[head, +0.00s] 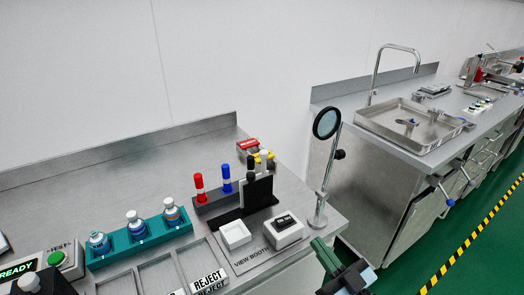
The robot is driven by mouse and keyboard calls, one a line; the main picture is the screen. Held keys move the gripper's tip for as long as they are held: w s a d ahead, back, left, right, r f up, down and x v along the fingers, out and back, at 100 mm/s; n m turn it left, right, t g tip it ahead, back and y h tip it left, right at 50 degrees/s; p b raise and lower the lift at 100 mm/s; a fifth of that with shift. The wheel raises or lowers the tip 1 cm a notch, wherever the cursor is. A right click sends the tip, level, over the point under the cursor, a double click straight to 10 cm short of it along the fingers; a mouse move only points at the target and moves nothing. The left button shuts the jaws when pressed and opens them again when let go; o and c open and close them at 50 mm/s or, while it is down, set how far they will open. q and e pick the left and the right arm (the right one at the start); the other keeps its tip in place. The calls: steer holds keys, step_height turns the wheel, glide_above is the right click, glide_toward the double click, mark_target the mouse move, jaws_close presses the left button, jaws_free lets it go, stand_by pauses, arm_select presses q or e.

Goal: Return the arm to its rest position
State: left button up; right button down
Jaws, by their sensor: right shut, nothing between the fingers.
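My right gripper (350,277) is low in the head view, right of the bottom middle. It is in front of the bench's right end, over the green floor, and is shut with nothing in it. The lower part of my right arm is cut off by the picture's edge. My left gripper does not show.
A sink bench (385,140) stands behind, right.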

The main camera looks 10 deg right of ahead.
arm_select(q)
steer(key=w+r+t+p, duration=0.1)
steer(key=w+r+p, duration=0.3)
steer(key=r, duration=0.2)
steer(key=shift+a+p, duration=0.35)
steer(key=shift+p, duration=0.05)
arm_select(e)
steer(key=s+f+m+g+h, duration=0.3)
steer(key=s+f+g, duration=0.8)
steer(key=s+f, duration=1.2)
steer(key=s+h, duration=0.2)
steer(key=s, duration=0.2)
steer(key=shift+g+h, duration=0.4)
